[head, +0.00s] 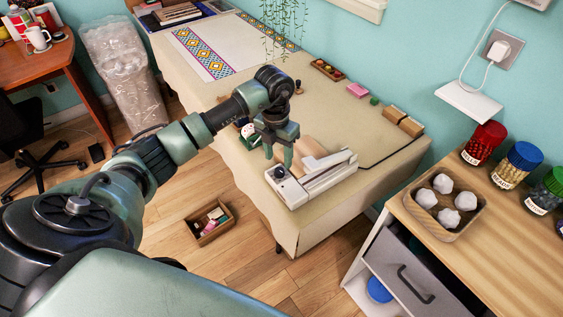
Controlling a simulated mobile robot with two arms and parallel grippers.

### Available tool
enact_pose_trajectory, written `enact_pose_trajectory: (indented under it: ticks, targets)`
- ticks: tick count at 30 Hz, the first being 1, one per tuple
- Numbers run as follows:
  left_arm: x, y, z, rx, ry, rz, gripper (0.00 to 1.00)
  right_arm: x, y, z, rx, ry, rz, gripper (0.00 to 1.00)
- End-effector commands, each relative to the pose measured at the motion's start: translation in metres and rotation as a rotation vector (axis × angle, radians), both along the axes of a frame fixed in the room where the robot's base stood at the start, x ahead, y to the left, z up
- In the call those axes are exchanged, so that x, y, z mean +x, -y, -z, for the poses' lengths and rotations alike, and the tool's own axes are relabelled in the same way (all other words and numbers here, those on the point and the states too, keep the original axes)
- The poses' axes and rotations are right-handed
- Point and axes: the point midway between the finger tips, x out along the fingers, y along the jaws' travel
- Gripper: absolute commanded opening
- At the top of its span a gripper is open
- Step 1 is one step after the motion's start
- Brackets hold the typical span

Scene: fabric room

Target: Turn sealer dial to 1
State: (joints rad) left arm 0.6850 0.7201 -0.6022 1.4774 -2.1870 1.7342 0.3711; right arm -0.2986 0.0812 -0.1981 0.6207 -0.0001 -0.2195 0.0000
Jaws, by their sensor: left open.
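The white sealer (322,182) lies on the cream cloth of the table near its front right corner. It has a long arm running toward the right. Its dark round dial (280,172) sits on the left end of the sealer. My left gripper (278,157) is open, pointing down just above the dial, with its fingers apart. Whether a fingertip touches the dial is hard to tell, and the number the dial points to is too small to read. My right gripper is out of view.
A tan rounded object (309,150) lies right behind the sealer. A wooden tray (448,226) with white lumps and several jars stand on the cabinet at right. A small box (211,222) of items sits on the floor. The table's middle is mostly clear.

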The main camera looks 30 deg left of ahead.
Motion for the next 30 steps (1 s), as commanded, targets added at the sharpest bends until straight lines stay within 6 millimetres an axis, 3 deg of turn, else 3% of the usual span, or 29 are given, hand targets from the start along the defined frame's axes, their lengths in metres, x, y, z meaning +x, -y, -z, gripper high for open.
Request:
enact_pose_trajectory:
  ticks: [4,9,19,24,30]
  targets:
    - [-0.001,0.002,0.024,-0.002,-0.002,-0.001,0.48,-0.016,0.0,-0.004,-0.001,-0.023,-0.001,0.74]
    - [0.0,0.003,0.041,-0.002,0.0,0.0,0.48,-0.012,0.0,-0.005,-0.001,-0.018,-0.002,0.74]
    - [0.0,0.002,0.046,-0.001,0.001,0.0,0.48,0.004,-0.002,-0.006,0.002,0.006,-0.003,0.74]
    - [0.0,0.002,0.045,-0.001,0.001,0.0,0.01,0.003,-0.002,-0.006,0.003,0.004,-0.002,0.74]
    - [0.0,0.002,0.045,-0.001,0.002,-0.004,0.0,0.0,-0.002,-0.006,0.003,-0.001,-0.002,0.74]
